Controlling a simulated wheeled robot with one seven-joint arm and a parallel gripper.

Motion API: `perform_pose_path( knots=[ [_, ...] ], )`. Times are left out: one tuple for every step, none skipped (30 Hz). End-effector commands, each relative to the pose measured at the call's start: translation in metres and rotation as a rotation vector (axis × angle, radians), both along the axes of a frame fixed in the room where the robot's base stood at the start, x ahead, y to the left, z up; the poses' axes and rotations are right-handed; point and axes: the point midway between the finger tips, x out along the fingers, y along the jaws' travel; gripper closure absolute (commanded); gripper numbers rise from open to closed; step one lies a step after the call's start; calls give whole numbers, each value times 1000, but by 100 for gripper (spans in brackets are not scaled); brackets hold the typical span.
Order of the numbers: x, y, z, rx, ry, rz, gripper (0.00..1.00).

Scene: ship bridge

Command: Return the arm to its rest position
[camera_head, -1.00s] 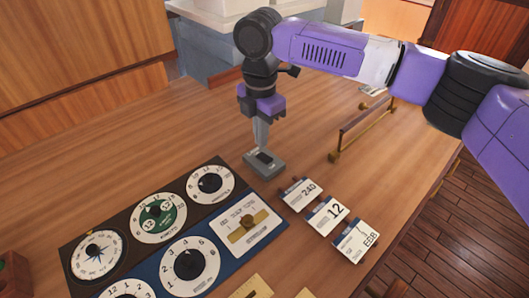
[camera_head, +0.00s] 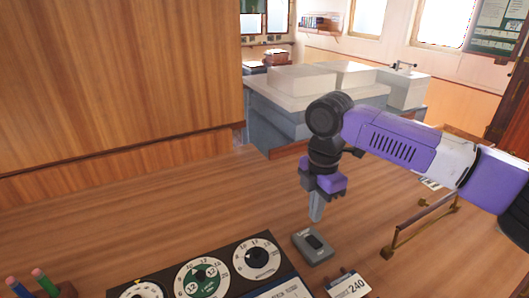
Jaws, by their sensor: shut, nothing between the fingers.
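My arm reaches in from the right in the head view, its purple and black links bent down at the wrist. My gripper (camera_head: 316,212) points down with its fingers together and nothing between them. Its tips are just above and behind a small grey box with a black rocker switch (camera_head: 313,246) on the wooden desk. I cannot tell from this view whether the tips touch the box.
A dial panel (camera_head: 212,272) lies at the front, cut off by the lower edge. A card marked 240 (camera_head: 349,285) is right of it. A brass rail (camera_head: 420,226) stands at right. Pencils (camera_head: 42,282) stand front left. Grey consoles (camera_head: 300,115) are behind.

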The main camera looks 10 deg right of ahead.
Motion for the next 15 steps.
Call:
perform_pose_path(
  knots=[
    [1, 1, 0, 5, -5, -17, 100],
    [4, 3, 0, 14, -15, -33, 100],
    [10, 6, 0, 27, -40, -59, 100],
    [16, 9, 1, 37, -65, -80, 100],
    [22, 12, 2, 49, -95, -97, 100],
    [31, 19, 4, 66, -140, -118, 100],
    [39, 25, 9, 85, -180, -132, 100],
    [47, 31, 15, 107, -222, -145, 100],
    [56, 42, 22, 144, -273, -161, 100],
    [62, 52, 24, 180, -307, -173, 100],
    [66, 62, 27, 219, -339, -184, 100],
    [72, 77, 31, 272, -376, -198, 100],
    [75, 88, 34, 314, -402, -207, 100],
    [77, 101, 37, 359, -425, -218, 100],
    [79, 117, 41, 419, -452, -230, 100]
  ],
)
